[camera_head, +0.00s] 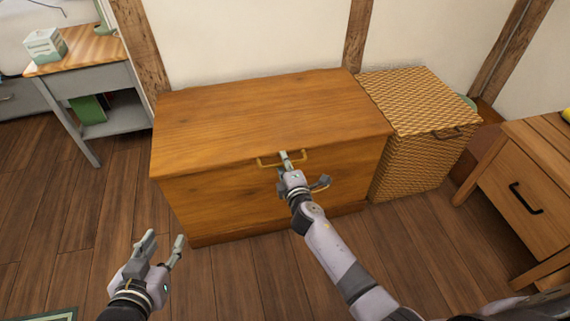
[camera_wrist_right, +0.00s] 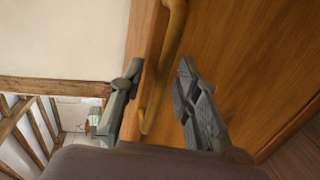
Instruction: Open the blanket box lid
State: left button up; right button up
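The wooden blanket box (camera_head: 225,205) stands against the wall, and its lid (camera_head: 260,105) looks shut. A brass handle (camera_head: 266,164) is on the front edge of the lid; more brass shows lower, beside my right gripper. My right gripper (camera_head: 304,171) is at the box front, fingers spread. In the right wrist view a brass handle (camera_wrist_right: 174,40) passes between its two open fingers, with gaps visible on both sides. Part of the handle is hidden by the gripper in the head view. My left gripper (camera_head: 165,240) is open and empty, over the floor left of the box.
A wicker hamper (camera_head: 415,165) stands close against the box's right side. A wooden drawer unit (camera_head: 525,185) is at the right. A grey table (camera_head: 105,75) with a tissue box (camera_head: 45,46) is at the left. The floor in front of the box is clear.

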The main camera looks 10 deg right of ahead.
jog(key=shift+c, duration=0.4)
grip_shut()
dwell(0.4)
